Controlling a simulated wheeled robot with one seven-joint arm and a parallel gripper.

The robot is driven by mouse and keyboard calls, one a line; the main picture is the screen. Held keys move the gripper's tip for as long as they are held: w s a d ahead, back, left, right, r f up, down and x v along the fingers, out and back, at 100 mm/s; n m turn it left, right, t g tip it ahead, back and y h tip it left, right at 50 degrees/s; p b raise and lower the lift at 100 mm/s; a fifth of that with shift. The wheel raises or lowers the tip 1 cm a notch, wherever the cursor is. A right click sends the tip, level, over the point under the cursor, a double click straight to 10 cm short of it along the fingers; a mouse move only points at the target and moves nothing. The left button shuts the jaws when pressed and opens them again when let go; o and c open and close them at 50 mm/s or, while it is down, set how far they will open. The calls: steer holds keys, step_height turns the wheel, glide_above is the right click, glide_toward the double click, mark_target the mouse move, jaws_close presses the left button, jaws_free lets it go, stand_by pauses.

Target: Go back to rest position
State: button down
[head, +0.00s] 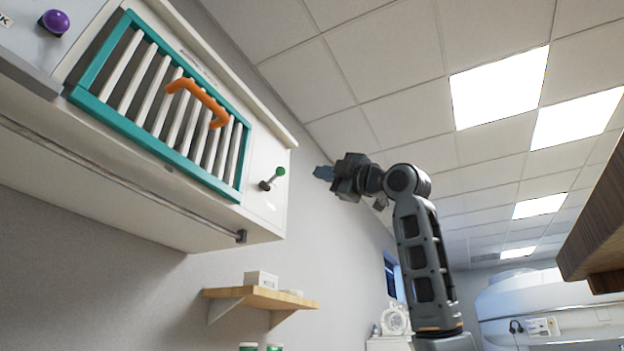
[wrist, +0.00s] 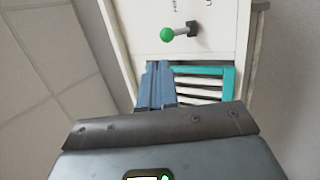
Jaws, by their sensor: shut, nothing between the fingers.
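My gripper (head: 322,173) is raised in the air to the right of the wall cabinet in the head view, with its fingers pointing left toward it. Its blue-grey fingers are shut with nothing between them; they also show in the wrist view (wrist: 157,86). The green knob also shows at the top of the wrist view (wrist: 167,34). A teal-framed slatted panel (head: 83,93) with an orange handle (head: 197,100) is on the cabinet front.
A purple knob (head: 55,21) is at the cabinet's upper left. A metal rail (head: 120,178) runs along its lower edge. A wooden shelf (head: 262,297) with a white box (head: 261,280) is below. A brown wooden edge (head: 592,225) juts in at right. Open air surrounds my arm.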

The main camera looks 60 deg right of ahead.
steer(key=shift+v, duration=1.45)
steer(key=shift+r, duration=0.15)
